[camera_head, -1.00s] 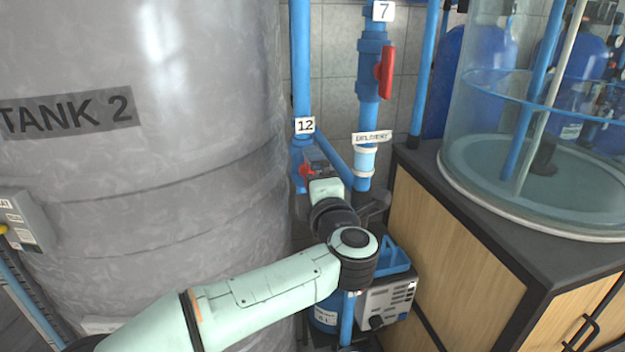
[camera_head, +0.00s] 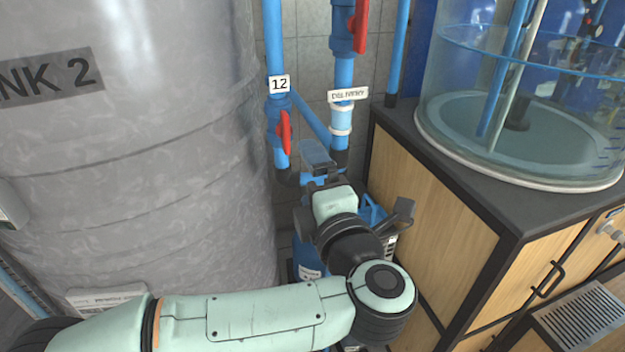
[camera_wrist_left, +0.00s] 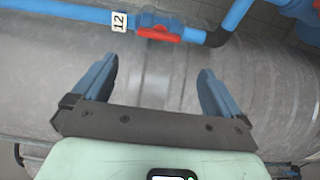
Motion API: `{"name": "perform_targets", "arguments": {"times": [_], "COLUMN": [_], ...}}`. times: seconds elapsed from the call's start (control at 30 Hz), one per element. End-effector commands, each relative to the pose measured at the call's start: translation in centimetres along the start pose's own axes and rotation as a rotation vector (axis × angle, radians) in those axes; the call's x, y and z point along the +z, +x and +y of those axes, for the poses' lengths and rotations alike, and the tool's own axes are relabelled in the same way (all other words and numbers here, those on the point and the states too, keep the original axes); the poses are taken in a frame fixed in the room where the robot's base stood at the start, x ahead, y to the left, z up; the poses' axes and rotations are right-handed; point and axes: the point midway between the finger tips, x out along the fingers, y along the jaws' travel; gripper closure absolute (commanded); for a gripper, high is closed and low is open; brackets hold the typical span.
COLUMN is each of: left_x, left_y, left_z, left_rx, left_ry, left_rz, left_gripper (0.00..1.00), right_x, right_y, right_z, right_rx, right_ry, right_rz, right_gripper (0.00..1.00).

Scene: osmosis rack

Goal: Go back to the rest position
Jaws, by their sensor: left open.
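My left gripper (camera_head: 318,158) is in the middle of the head view, at the end of my pale green arm. It is below and to the right of the red handle (camera_head: 285,132) on the blue pipe tagged 12 (camera_head: 279,84). In the left wrist view the gripper (camera_wrist_left: 157,72) has its two blue fingers wide apart with nothing between them. The red handle (camera_wrist_left: 158,34) and the 12 tag (camera_wrist_left: 119,21) lie beyond the fingertips there, apart from them. My right gripper is not in view.
The large grey tank (camera_head: 150,170) fills the left. A wooden cabinet (camera_head: 430,210) with a dark top carries a clear cylinder tank (camera_head: 520,120) at right. Blue pipes, one labelled DELIVERY (camera_head: 348,95), stand behind the gripper. A blue container (camera_head: 305,262) is partly hidden below it.

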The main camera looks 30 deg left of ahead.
Motion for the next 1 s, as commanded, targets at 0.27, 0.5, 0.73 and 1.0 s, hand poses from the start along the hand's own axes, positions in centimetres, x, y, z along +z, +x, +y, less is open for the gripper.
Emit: {"name": "perform_targets", "arguments": {"times": [0.27, 0.5, 0.73, 1.0], "left_x": [0.0, 0.1, 5.3, 12.6], "left_y": [-0.1, 0.0, 2.1, 4.2], "left_z": [0.0, -0.1, -6.1, -25.1], "left_rx": [0.000, 0.001, 0.046, 0.019], "left_ry": [0.000, 0.003, 0.215, 0.694], "left_rz": [0.000, -0.001, -0.114, -0.469], "left_gripper": [0.00, 0.00, 0.00, 0.00], "right_x": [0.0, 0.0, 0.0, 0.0], "right_y": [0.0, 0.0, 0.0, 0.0], "right_z": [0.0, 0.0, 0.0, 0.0], "right_rx": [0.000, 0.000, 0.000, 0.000], "right_ry": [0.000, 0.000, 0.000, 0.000], "right_rz": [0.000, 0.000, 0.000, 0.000], "right_gripper": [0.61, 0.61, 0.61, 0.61]}}
